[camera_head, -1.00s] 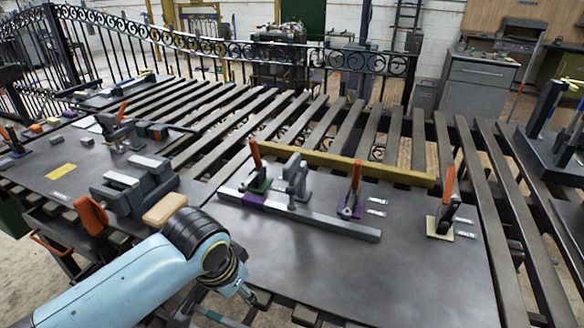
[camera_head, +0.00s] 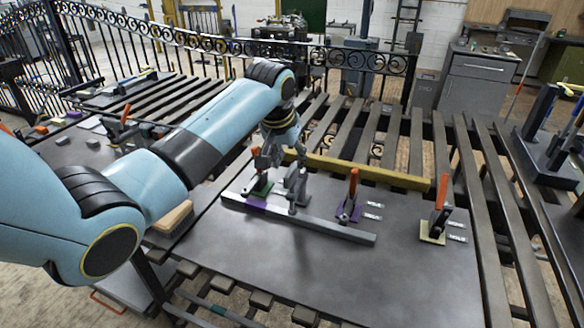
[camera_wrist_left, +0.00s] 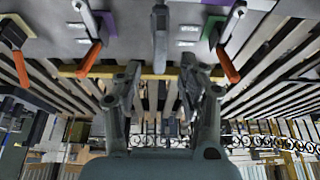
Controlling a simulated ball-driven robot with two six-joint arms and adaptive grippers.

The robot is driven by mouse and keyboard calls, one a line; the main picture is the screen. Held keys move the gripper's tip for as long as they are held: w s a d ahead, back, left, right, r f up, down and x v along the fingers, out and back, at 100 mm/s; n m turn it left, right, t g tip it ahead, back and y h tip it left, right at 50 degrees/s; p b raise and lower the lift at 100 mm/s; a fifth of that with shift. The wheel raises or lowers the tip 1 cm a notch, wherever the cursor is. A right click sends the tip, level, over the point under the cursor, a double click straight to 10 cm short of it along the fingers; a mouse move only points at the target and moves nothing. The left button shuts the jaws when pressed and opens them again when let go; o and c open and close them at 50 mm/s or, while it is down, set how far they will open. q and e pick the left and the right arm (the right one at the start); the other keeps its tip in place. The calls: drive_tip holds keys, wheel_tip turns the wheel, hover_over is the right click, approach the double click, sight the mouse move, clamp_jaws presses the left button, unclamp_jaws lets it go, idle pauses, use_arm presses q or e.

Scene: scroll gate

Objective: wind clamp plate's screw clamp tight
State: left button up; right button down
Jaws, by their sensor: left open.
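The clamp plate (camera_head: 300,265) is a dark grey sheet on the slatted bench. A grey upright screw clamp (camera_head: 296,188) stands on it behind a long steel bar, between a green-based toggle clamp (camera_head: 262,187) and a purple-based toggle clamp (camera_head: 350,205). My left gripper (camera_head: 268,160) is open and empty, above and close to the screw clamp and the green-based clamp. In the left wrist view the screw clamp (camera_wrist_left: 160,38) stands ahead of the gap between the open fingers (camera_wrist_left: 162,76). I cannot tell any contact. My right gripper is not in view.
Orange toggle handles rise on both sides of the screw clamp. A yellow-based toggle clamp (camera_head: 435,228) stands at the plate's right. A yellow bar (camera_head: 375,174) runs along the back. The plate's front is clear. A brush (camera_head: 172,217) lies left of the plate.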

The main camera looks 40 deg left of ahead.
sight(292, 170)
use_arm(q)
drive_tip(key=shift+x, duration=2.7)
clamp_jaws()
